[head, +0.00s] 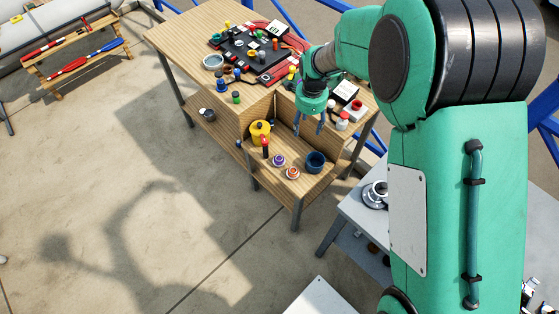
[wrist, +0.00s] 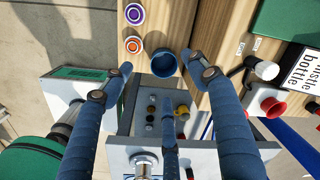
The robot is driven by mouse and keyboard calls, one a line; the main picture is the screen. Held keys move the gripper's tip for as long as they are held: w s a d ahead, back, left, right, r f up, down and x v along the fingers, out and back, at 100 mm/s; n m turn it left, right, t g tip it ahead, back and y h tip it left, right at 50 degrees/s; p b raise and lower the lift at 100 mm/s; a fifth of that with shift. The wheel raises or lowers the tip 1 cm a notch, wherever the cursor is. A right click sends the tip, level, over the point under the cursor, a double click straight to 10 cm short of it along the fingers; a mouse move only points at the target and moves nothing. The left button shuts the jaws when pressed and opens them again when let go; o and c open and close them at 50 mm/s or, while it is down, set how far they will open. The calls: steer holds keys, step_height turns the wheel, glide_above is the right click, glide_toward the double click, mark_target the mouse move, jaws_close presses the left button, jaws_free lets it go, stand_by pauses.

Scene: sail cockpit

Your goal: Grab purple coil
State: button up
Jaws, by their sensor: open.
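In the wrist view the purple coil (wrist: 134,14) lies at the top edge, on the wood. My gripper (head: 309,130) is open and empty above the right part of the shelf. In the wrist view its blue fingers (wrist: 158,75) are spread wide, and the coil is beyond the fingertips, apart from them.
An orange coil (head: 292,173) lies close beside the purple one, and a blue cup (head: 315,162) stands to its right. A red-topped item (head: 265,147) and a yellow container (head: 260,132) stand behind. The crowded bench top (head: 185,30) rises above the shelf.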

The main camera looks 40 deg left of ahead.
steer(key=m, duration=0.1)
glide_above(279, 158)
step_height(279, 158, down, 11)
steer(key=shift+f, duration=0.1)
steer(key=shift+f, duration=0.1)
steer(key=shift+f+b, duration=0.7)
steer(key=shift+f, duration=3.5)
steer(key=shift+f+b, duration=0.6)
steer(key=shift+f, duration=2)
steer(key=shift+c, duration=0.3)
steer(key=c, duration=1.1)
